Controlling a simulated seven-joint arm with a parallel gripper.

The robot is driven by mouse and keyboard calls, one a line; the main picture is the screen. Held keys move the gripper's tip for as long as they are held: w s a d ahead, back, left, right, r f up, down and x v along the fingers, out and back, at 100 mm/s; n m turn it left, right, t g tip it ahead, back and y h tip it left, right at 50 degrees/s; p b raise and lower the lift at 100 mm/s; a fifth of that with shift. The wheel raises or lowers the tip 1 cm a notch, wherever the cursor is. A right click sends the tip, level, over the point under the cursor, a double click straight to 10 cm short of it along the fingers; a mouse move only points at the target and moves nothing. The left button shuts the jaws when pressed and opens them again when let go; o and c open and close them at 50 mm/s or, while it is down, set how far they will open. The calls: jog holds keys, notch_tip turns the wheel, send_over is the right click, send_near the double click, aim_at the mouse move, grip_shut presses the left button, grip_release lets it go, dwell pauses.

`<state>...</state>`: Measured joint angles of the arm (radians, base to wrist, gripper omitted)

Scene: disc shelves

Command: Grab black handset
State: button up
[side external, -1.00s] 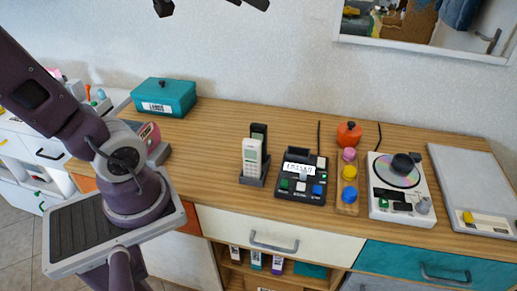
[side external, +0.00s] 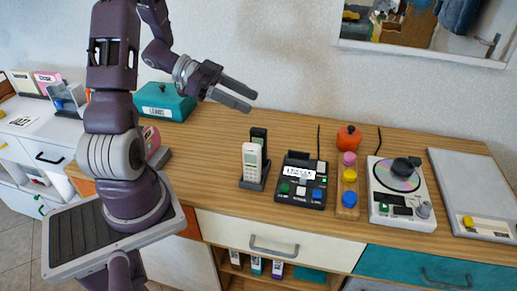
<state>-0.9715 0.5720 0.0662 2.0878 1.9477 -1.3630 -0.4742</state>
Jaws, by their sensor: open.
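A black handset (side external: 259,134) stands upright in a dark cradle (side external: 253,184) on the wooden counter. A white handset (side external: 252,160) stands in the same cradle in front of it and hides most of its lower part. My gripper (side external: 254,101) is open and empty. In the picture it shows above and slightly left of the black handset, apart from it, with its two dark fingers pointing right.
A black device with a display (side external: 301,178) stands right of the cradle, then a stand of coloured knobs (side external: 347,190) and a disc player (side external: 400,198). A teal box (side external: 165,103) sits at the back left. Bare counter lies left of the cradle.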

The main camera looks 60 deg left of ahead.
send_near(267, 136)
jog(key=x, duration=0.3)
jog(key=shift+w+f, duration=0.1)
jog(key=shift+w, duration=0.1)
jog(key=x, duration=0.7)
jog(key=shift+d, duration=0.15)
grip_shut()
dwell(0.5)
